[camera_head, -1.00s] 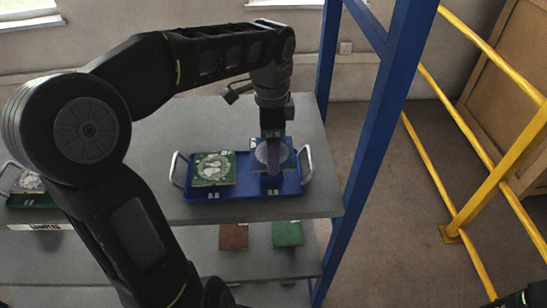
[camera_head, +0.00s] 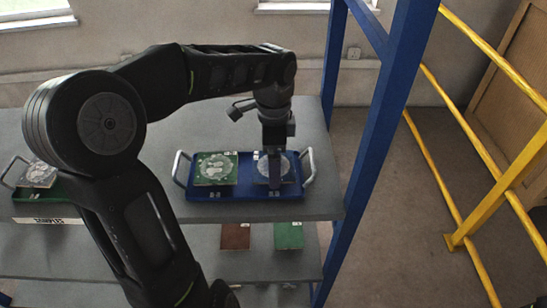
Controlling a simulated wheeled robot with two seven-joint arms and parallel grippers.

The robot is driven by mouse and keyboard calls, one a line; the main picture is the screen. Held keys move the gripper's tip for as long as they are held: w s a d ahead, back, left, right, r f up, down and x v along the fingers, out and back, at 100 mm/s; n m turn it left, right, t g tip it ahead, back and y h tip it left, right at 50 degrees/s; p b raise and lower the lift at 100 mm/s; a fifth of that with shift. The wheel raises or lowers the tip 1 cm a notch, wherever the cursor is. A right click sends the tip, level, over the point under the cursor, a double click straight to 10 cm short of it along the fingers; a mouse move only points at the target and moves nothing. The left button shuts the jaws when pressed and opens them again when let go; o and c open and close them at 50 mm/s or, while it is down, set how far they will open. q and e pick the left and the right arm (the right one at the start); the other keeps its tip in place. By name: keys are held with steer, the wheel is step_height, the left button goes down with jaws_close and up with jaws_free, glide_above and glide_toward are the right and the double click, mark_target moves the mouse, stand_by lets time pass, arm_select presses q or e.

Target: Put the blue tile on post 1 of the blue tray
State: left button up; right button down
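The blue tray (camera_head: 225,195) stands on the grey shelf and has a handle at each end. The blue tile (camera_head: 288,170), with a pale round pattern, is at the right side of the tray, level with a green tile. Whether it is fully seated on a post is hidden. My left gripper (camera_head: 274,180) points straight down over the blue tile, its fingers at the tile. The fingers show edge-on as one dark bar, so their opening and grip cannot be made out. My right gripper is not in view.
The green tile (camera_head: 216,168) sits in the tray's left half. Another tray (camera_head: 20,190) with a tile is at the far left, partly behind my arm. A brown tile (camera_head: 236,236) and a green tile (camera_head: 288,235) lie on the lower shelf. A blue rack post (camera_head: 365,170) stands right.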

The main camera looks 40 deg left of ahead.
arm_select(q)
steer(key=shift+r+b, duration=0.3)
steer(key=shift+r, duration=3.65)
